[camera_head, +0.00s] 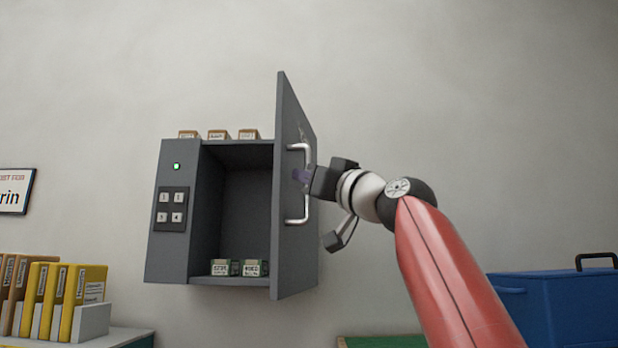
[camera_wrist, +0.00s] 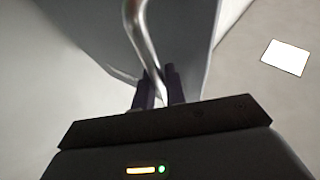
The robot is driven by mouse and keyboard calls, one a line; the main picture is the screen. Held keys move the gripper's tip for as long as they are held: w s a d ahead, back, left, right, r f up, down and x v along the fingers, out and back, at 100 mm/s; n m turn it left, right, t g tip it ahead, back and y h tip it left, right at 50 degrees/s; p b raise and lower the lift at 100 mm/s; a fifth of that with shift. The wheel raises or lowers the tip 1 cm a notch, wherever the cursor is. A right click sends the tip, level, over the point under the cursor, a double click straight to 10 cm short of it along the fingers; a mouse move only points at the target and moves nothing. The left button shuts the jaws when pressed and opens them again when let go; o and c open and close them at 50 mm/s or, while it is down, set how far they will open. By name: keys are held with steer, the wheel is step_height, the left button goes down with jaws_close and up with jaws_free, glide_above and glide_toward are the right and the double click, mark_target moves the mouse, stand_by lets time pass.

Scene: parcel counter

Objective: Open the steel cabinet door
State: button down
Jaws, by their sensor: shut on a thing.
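The grey steel cabinet (camera_head: 215,215) hangs on the wall, with a keypad and a lit green light on its left panel. Its door (camera_head: 287,250) stands wide open on the right side, swung out towards me, and the dark inside shows. The silver bar handle (camera_head: 307,160) is on the door's face. My gripper (camera_head: 303,176) is at the middle of the handle, its fingers partly hidden by the handle. In the wrist view the two dark fingers (camera_wrist: 158,92) are closed around the handle (camera_wrist: 146,45), with the door (camera_wrist: 185,40) behind it.
Small boxes (camera_head: 218,135) stand on top of the cabinet, and two more (camera_head: 238,268) sit on its floor. Yellow binders (camera_head: 62,298) stand at the lower left. A blue bin (camera_head: 560,308) is at the lower right. The wall right of the door is bare.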

steer(key=shift+w+d, duration=0.1)
steer(key=shift+w, duration=0.05)
steer(key=c, duration=1.5)
jaws_free()
steer(key=shift+o, duration=0.2)
steer(key=shift+f, duration=0.1)
steer(key=b+v, duration=0.2)
steer(key=v, duration=0.5)
steer(key=shift+s+d, duration=0.15)
steer(key=shift+s, duration=0.2)
steer(key=shift+f, duration=0.1)
